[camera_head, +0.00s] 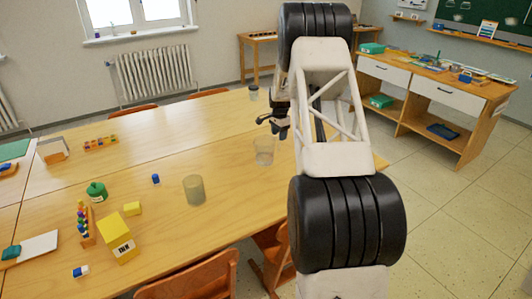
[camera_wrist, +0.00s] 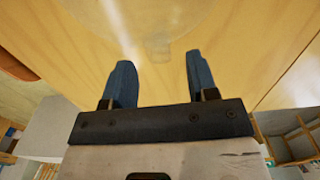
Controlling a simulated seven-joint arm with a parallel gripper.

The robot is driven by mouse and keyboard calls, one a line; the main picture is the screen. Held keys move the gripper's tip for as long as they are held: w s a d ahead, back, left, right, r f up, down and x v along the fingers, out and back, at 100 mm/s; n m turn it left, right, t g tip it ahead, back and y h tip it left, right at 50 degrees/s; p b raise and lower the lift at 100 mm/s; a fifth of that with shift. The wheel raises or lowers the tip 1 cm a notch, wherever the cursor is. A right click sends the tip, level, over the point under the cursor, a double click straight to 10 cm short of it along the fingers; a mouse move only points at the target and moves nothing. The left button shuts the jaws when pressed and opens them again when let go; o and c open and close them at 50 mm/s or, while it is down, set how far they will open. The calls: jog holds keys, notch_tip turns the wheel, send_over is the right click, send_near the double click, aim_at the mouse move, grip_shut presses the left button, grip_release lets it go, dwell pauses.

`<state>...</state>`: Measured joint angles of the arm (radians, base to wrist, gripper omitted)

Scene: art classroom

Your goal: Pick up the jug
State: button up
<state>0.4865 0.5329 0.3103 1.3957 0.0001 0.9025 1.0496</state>
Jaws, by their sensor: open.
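The jug appears to be the clear, see-through vessel (camera_head: 264,151) standing upright on the wooden table, near its right edge. In the wrist view a large transparent round body (camera_wrist: 140,14) fills the top, with a small clear projection, perhaps its handle, pointing toward my fingers. My gripper (camera_wrist: 158,64) is open and empty, its two blue fingertips apart on either side of that projection's line, just short of it. In the head view my gripper (camera_head: 276,122) is small and dark beside and above the vessel, partly hidden by my arm.
A frosted cup (camera_head: 194,190) stands left of the jug, and a dark cup (camera_head: 254,93) stands farther back. A green pot (camera_head: 97,191), yellow boxes (camera_head: 118,238) and small blocks lie at the left. The table around the jug is mostly clear. Chairs (camera_head: 196,278) stand along the front edge.

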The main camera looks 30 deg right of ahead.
aim_at(279, 151)
jog(key=shift+f, duration=0.1)
jog(key=shift+f, duration=2.5)
jog(key=shift+c, duration=0.3)
grip_shut()
